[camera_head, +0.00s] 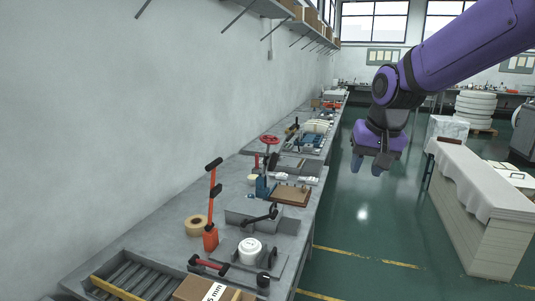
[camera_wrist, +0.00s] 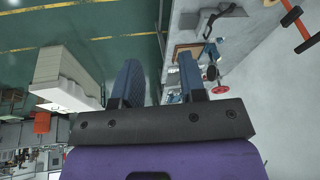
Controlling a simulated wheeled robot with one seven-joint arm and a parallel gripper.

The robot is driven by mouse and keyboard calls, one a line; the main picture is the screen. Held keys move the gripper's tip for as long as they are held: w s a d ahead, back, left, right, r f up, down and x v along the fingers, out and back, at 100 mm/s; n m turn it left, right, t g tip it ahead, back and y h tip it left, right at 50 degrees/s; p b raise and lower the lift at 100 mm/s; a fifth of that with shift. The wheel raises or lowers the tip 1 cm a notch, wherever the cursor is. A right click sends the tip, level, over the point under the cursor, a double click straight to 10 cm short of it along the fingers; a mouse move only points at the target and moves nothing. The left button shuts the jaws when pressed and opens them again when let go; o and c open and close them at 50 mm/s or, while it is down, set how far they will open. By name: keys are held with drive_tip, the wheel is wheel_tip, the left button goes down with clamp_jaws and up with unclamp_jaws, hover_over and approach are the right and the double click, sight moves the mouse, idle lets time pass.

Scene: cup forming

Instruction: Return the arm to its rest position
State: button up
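My purple arm reaches in from the upper right of the head view. My gripper (camera_head: 366,166) hangs over the open green floor, to the right of the workbench (camera_head: 307,226), with its fingers pointing down. In the wrist view my gripper (camera_wrist: 158,75) shows two blue fingers spread wide apart with nothing between them. It touches nothing that I can see.
The bench along the left wall carries an orange-handled tool (camera_head: 211,215), a tape roll (camera_head: 196,225), a white round part (camera_head: 250,250) and a wooden board (camera_head: 291,194). A covered white stack (camera_head: 470,205) stands at the right. Green floor lies clear between.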

drive_tip(key=s+d+r+t, duration=0.1)
drive_tip(key=s+d, duration=0.3)
drive_tip(key=s, duration=0.8)
drive_tip(key=s+d+r+n+h, duration=0.1)
drive_tip(key=s+d, duration=0.4)
drive_tip(key=s, duration=0.7)
drive_tip(key=shift+r+t, duration=0.4)
drive_tip(key=shift+r, duration=0.1)
